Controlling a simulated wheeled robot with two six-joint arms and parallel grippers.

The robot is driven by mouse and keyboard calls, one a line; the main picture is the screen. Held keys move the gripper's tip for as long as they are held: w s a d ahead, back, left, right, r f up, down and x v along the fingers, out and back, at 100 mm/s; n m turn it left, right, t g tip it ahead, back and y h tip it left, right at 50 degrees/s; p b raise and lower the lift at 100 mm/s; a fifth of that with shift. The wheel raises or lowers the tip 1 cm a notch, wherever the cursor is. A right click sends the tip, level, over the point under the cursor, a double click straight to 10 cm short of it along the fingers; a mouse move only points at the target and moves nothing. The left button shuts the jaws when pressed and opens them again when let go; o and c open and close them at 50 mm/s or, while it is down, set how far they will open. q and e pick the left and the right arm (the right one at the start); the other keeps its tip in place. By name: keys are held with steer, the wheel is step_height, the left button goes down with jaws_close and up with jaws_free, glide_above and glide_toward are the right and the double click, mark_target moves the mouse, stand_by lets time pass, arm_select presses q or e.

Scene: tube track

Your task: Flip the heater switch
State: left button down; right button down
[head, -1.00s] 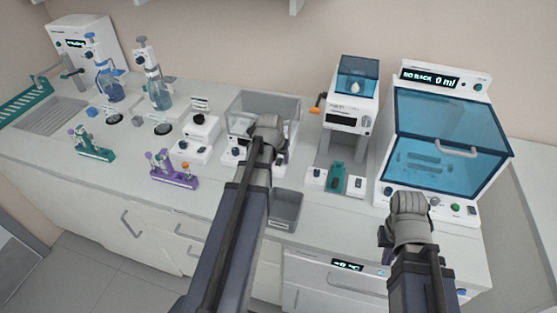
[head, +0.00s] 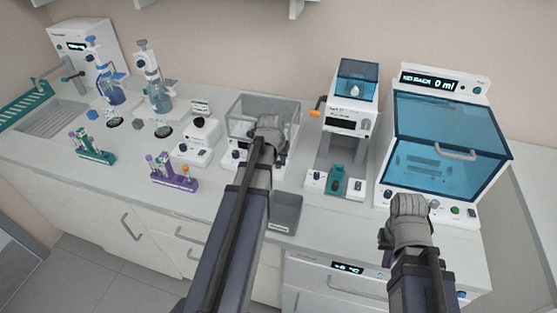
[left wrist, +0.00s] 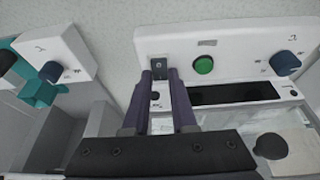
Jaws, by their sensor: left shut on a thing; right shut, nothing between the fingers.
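The heater (head: 290,108), a clear-walled bath on a white base, stands in the middle of the counter. In the left wrist view its white front panel (left wrist: 225,45) bears a green button (left wrist: 203,65), a dark blue knob (left wrist: 286,63) and the small dark heater switch (left wrist: 158,66). My left gripper (left wrist: 159,75) has its two dark fingers close together, shut at the switch; in the head view my wrist (head: 268,135) hides this spot. Whether the switch is up or down I cannot tell. My right gripper (head: 384,252) is shut and empty, in front of the blue-lidded machine.
The blue-lidded machine (head: 385,160) stands at the right, with a tall white dispenser (head: 352,118) left of it. A grey bin (head: 286,212) sits at the counter's front edge below the heater. Tube racks (head: 176,180) and flasks stand further left.

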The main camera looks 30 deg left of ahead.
arm_select(q)
steer(key=shift+w+a+r+g+p, duration=0.15)
steer(key=shift+w+r+g+p, duration=0.15)
steer(key=shift+w+g, duration=0.15)
steer(key=shift+w+f+g+h, duration=0.15)
steer(key=shift+g+h, duration=0.15)
steer(key=shift+g, duration=0.15)
steer(key=shift+f+g, duration=0.1)
steer(key=shift+g, duration=0.7)
steer(key=shift+s, duration=0.2)
steer(key=c, duration=0.7)
jaws_free()
steer(key=shift+p, duration=0.35)
